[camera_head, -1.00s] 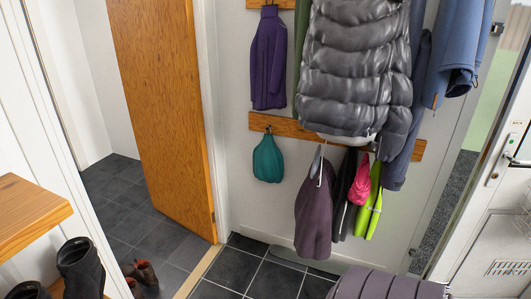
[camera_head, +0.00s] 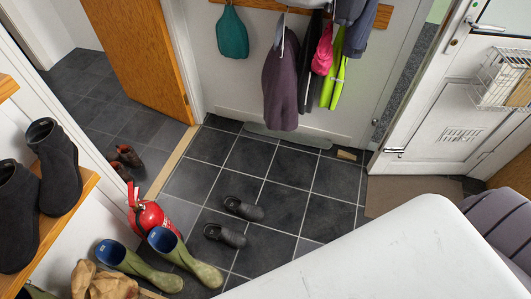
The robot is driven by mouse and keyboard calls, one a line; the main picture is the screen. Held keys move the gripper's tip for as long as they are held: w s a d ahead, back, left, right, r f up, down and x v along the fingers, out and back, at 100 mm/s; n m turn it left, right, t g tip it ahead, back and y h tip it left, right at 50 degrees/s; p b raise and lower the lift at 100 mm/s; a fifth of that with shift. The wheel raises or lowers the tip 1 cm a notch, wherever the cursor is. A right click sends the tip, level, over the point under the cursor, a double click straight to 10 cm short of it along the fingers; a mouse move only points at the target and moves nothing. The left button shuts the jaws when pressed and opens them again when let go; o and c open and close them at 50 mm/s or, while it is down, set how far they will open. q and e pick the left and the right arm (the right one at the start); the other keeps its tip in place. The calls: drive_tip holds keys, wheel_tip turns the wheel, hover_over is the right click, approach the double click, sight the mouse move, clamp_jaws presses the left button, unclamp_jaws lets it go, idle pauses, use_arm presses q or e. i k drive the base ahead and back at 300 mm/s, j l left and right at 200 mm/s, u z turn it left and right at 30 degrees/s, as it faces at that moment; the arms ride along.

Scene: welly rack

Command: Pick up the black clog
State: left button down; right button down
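Two black clogs lie on the dark tiled floor in the middle of the head view. One black clog (camera_head: 244,208) is a little farther away. The other black clog (camera_head: 225,235) lies nearer and slightly to the left. They are close together but apart, both upright on their soles. Neither of my grippers shows in the view.
Black boots (camera_head: 58,168) stand on a wooden shelf at left. A large white surface (camera_head: 400,255) fills the lower right. Tiles behind the clogs are clear.

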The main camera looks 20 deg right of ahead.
sight(251, 212)
drive_tip(key=z, duration=0.4)
drive_tip(key=l+u, duration=0.1)
drive_tip(key=u, duration=1.25)
drive_tip(key=l+u, duration=0.8)
drive_tip(key=l, duration=0.25)
drive_tip(key=k+l+u, duration=0.2)
drive_tip(key=l+u, duration=0.25)
drive_tip(key=k+l+u, duration=0.2)
drive_tip(key=l+u, duration=0.2)
drive_tip(key=l, duration=0.1)
